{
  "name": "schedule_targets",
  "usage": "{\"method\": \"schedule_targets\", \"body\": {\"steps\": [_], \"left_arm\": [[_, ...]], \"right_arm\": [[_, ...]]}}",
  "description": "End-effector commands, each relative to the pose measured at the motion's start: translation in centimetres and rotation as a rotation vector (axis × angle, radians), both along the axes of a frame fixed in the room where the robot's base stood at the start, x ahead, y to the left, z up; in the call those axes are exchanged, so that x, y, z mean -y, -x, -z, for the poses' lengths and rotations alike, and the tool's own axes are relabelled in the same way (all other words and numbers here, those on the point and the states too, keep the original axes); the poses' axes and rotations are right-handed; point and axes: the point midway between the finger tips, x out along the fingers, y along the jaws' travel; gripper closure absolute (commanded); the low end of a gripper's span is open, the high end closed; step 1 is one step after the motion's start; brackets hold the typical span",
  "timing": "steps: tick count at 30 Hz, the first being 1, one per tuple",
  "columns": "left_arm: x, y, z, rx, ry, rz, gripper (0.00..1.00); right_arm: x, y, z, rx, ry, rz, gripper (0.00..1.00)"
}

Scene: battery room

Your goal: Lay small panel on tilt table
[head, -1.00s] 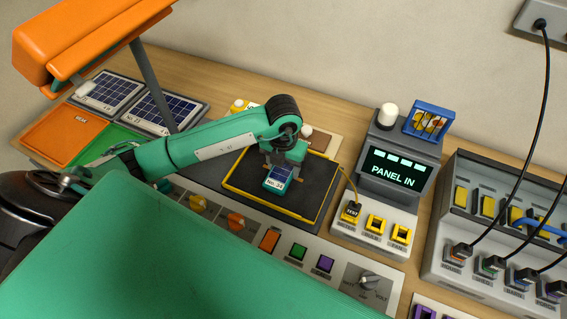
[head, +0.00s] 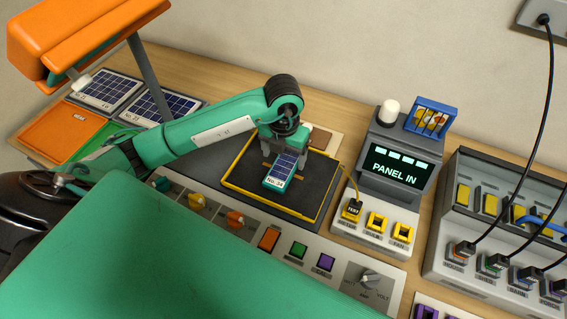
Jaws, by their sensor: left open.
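My left gripper (head: 284,146) is open over the far end of the panel and hides that end. I cannot tell whether its fingers touch the panel. The meter's screen (head: 394,169) beside the tilt table reads PANEL IN. My right gripper is not in view.
Two larger panels (head: 158,108) lie at the back left, near orange and green mats. An orange lamp (head: 85,35) hangs above them. A console with knobs and buttons (head: 298,250) runs along the front. A socket block with cables (head: 500,225) stands at the right.

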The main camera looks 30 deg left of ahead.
Motion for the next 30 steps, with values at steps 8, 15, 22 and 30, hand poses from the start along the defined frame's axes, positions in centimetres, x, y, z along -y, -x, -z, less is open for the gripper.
{"method": "schedule_targets", "body": {"steps": [8, 15, 22, 30], "left_arm": [[-0.1, -0.1, -5.8, 0.006, -0.001, 0.000, 0.20], [0.0, 0.0, -7.7, 0.003, -0.001, 0.000, 0.20], [0.0, 0.0, -8.1, 0.000, -0.001, -0.001, 0.20], [0.0, 0.0, -8.0, 0.000, -0.001, -0.001, 0.20]], "right_arm": [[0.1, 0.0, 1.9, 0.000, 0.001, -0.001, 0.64], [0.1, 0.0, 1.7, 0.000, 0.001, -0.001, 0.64], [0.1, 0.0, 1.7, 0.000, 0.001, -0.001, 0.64], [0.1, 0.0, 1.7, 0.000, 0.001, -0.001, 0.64]]}}
